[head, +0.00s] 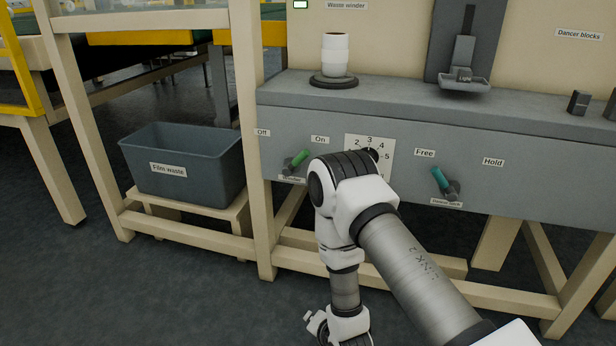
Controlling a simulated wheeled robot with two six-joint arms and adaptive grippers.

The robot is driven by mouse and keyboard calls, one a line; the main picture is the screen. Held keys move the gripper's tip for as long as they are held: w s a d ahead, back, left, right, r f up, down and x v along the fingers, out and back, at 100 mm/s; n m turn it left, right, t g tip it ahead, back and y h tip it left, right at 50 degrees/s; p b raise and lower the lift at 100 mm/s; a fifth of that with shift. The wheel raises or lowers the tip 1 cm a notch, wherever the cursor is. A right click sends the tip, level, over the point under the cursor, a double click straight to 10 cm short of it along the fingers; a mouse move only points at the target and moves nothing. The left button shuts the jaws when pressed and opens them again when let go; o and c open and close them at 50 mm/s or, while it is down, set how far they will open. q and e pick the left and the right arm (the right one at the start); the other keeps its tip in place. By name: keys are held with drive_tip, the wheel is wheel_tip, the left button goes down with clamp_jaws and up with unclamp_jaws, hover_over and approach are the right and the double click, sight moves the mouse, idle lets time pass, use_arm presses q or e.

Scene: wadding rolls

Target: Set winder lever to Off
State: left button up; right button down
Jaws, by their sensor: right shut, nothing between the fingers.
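The winder lever (299,158) is the green-handled lever on the grey panel. Its handle leans up and to the right, toward the On label (320,139) and away from the Off label (263,132). My right arm bends in front of the panel, just right of the lever, and hangs down to the bottom edge. My right gripper (315,323) is low there, well below the lever and apart from it; it shows only in small part and is shut and empty. My left gripper is not in view.
The dial (384,146) is partly hidden by my arm. A teal lever (440,180) stands between Free and Hold. A white roll (335,56) stands on the ledge. A film waste bin (190,165) sits at left. Beige frame legs (257,225) stand below the panel.

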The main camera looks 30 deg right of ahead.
sight(297, 161)
drive_tip(key=w+d+r+m+t+h, duration=0.2)
drive_tip(key=w+d+r+m+t, duration=0.1)
drive_tip(key=r+m, duration=0.2)
drive_tip(key=w+d+r+m+t+h, duration=0.2)
drive_tip(key=w+d+r+m+t, duration=0.2)
drive_tip(key=r, duration=0.5)
drive_tip(key=w+d+r+m+t+h, duration=0.3)
drive_tip(key=w+d+r+m, duration=0.1)
drive_tip(key=r+m, duration=0.3)
drive_tip(key=shift+d+m+t+b, duration=0.25)
drive_tip(key=shift+m+t+b, duration=0.05)
drive_tip(key=shift+m+b, duration=0.1)
drive_tip(key=a+r+x, duration=0.1)
drive_tip(key=a+x, duration=0.1)
drive_tip(key=x, duration=1)
drive_tip(key=shift+w+r+b, duration=0.35)
drive_tip(key=shift+w+b, duration=0.05)
drive_tip(key=shift+w, duration=0.1)
